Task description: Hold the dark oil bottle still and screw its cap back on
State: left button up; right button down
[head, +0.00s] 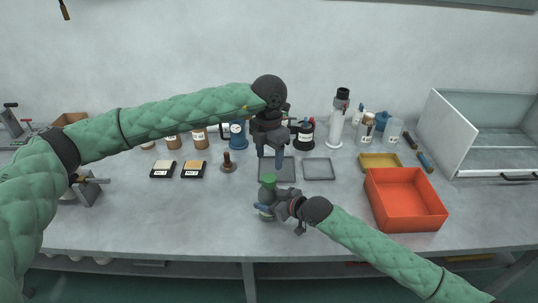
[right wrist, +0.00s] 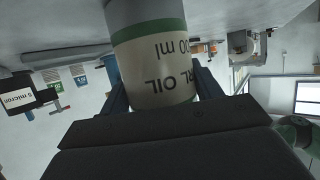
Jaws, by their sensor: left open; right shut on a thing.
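My right gripper (head: 275,208) is shut on a bottle with a cream, green-banded label reading "...RAL OIL" (right wrist: 155,62), upside down in the right wrist view. The bottle's green top (head: 268,181) shows above the fingers in the head view. I cannot tell whether that green part is a cap or the bottle's shoulder, nor whether the base touches the table. My left gripper (head: 271,157) is open and empty, fingers pointing down, above and behind the bottle and apart from it. No separate loose cap can be made out.
Grey trays (head: 318,169) lie behind the bottle. An orange-red bin (head: 405,200) and a yellow tray (head: 380,161) stand right. Several jars and bottles line the back, including a dark jar (head: 304,134). A brown-knobbed piece (head: 228,163) stands left.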

aim_at(269, 177)
pick_arm(q)
jog(key=n, duration=0.4)
jog(key=shift+n, duration=0.3)
jog(key=shift+f, duration=0.1)
jog(key=shift+f, duration=3.95)
